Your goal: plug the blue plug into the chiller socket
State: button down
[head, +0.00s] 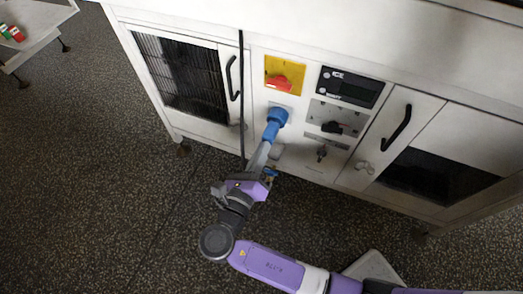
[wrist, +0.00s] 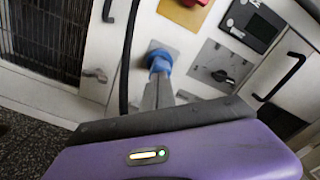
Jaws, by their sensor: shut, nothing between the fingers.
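The blue plug (head: 270,132) is at the cabinet front, its end against the round blue chiller socket (head: 279,115) on a pale plate. How deep it sits I cannot tell. In the wrist view the blue plug (wrist: 159,65) and the socket (wrist: 155,52) show near the middle, just beyond the grey fingers. My gripper (head: 265,146) is shut with nothing between its fingers, its tips close to the lower end of the plug. In the wrist view my gripper (wrist: 157,80) points up at the plug. Whether the tips touch it I cannot tell.
A black cable (head: 241,70) hangs down the cabinet front left of the socket. A red switch on a yellow plate (head: 270,62) is above; a black rotary switch (head: 333,128) is to the right. Door handles (head: 232,78) stick out. The speckled floor (head: 110,210) at left is clear.

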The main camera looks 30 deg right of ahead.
jog(key=shift+w+d+p, duration=0.2)
jog(key=shift+d+p, duration=0.15)
jog(key=shift+p, duration=0.1)
jog(key=p+v, duration=0.3)
jog(key=v, duration=0.7)
jog(key=shift+s+a, duration=0.15)
jog(key=shift+a, duration=0.05)
dwell(0.4)
